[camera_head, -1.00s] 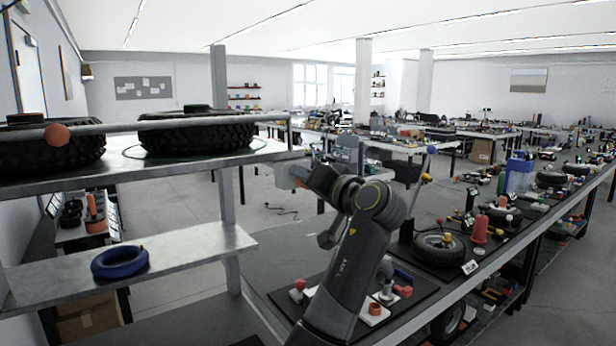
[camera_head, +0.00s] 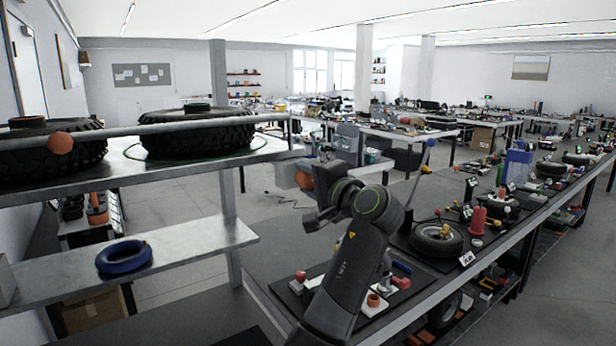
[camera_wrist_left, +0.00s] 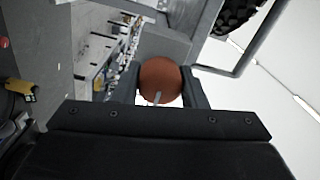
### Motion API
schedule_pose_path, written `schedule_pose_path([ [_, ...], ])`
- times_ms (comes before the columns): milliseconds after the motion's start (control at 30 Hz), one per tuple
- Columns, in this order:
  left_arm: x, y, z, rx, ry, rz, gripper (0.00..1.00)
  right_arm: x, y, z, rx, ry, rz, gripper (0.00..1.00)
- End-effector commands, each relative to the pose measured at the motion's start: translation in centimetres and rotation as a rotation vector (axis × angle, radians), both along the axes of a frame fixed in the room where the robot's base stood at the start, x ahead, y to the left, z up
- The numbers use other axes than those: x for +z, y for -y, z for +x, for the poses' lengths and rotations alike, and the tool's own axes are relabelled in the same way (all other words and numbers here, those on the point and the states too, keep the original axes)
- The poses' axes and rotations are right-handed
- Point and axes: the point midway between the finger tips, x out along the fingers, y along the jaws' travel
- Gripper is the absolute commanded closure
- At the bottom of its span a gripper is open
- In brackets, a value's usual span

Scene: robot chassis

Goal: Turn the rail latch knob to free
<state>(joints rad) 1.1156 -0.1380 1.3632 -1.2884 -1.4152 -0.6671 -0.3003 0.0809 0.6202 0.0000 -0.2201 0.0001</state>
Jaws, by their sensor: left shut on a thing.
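The rail latch knob (camera_head: 305,180) is an orange-brown ball near the right end of the upper shelf's rail (camera_head: 215,124). My left gripper (camera_head: 311,175) is at it, in the middle of the head view. In the left wrist view the knob (camera_wrist_left: 160,80) sits between the two dark fingers, with a thin pale pin or mark at its lower edge. The gripper is shut on the knob. How the knob joins the rail is hidden. A similar orange knob (camera_head: 60,142) sits at the rail's left part. My right gripper is not in view.
Two tires (camera_head: 200,135) lie on the upper shelf behind the rail. A blue ring (camera_head: 124,257) lies on the lower shelf (camera_head: 200,240). A long bench at right carries a small wheel (camera_head: 437,239), a red cone (camera_head: 478,219) and colored knobs. Open floor lies beyond the shelf.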

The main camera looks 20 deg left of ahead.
Motion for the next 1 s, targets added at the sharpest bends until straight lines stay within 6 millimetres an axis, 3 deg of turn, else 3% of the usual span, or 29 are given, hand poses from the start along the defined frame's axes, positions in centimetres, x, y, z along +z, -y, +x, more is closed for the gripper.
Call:
schedule_pose_path([
  [500,0.05,0.06,0.02,-0.003,-0.012,0.011,0.85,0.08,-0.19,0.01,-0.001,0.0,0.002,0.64],
  [533,0.04,0.06,0.02,-0.003,-0.012,0.011,0.58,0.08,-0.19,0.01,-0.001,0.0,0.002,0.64],
  [667,0.03,0.04,0.02,-0.002,-0.012,0.01,0.41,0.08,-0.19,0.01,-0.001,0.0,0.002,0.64],
  [1000,-0.1,0.31,-0.17,-0.002,-0.012,0.009,0.41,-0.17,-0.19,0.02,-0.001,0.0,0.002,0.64],
])
